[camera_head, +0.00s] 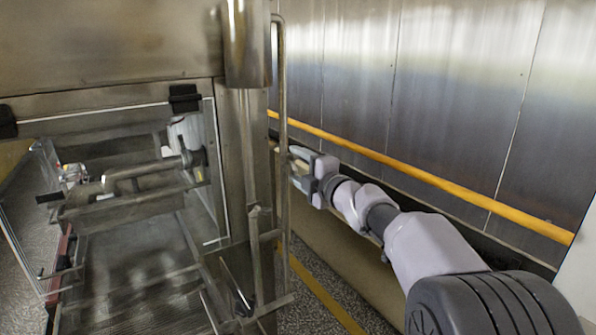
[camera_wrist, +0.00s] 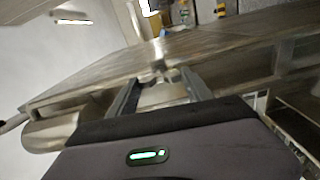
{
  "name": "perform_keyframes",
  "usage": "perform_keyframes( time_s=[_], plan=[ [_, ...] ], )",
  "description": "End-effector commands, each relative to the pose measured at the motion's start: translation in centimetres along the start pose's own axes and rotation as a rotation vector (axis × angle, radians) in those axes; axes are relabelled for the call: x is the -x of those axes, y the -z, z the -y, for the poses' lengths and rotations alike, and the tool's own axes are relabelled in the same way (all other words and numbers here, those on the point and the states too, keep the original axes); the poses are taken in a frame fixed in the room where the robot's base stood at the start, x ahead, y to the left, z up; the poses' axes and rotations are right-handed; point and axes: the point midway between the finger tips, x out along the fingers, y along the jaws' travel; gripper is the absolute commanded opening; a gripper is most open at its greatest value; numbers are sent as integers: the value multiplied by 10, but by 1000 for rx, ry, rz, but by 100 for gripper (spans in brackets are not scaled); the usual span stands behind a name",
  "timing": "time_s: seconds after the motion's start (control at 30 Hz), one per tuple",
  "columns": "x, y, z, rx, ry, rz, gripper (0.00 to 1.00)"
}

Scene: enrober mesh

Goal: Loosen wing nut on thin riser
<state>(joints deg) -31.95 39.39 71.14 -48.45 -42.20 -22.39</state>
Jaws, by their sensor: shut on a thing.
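The thin riser (camera_head: 282,95) is a slim upright metal pipe beside the thicker column of the machine in the head view. My gripper (camera_head: 294,170) reaches in from the right and its tip is close to this pipe, partly hidden behind it. In the wrist view my gripper (camera_wrist: 162,76) has its two fingers closed about a small metal piece, the wing nut (camera_wrist: 158,66), in front of a metal edge. The picture is blurred there, so the nut's wings and its turn cannot be told. The nut does not show clearly in the head view.
The steel machine (camera_head: 110,45) with its open mesh bay fills the left. A thick metal cylinder (camera_head: 247,45) hangs beside the riser. A metal-panelled wall (camera_head: 430,90) with a yellow rail (camera_head: 430,178) runs close behind my arm. Speckled floor with a yellow line shows below.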

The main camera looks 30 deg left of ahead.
Motion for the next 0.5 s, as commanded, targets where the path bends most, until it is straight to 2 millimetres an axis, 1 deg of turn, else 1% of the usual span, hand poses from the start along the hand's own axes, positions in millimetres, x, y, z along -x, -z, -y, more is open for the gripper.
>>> perform_keyframes(
  time_s=[0.2,0.5],
  plan=[
    [0,0,1,53,0,-1,18],
    [0,0,0,70,0,-1,18]
  ],
)
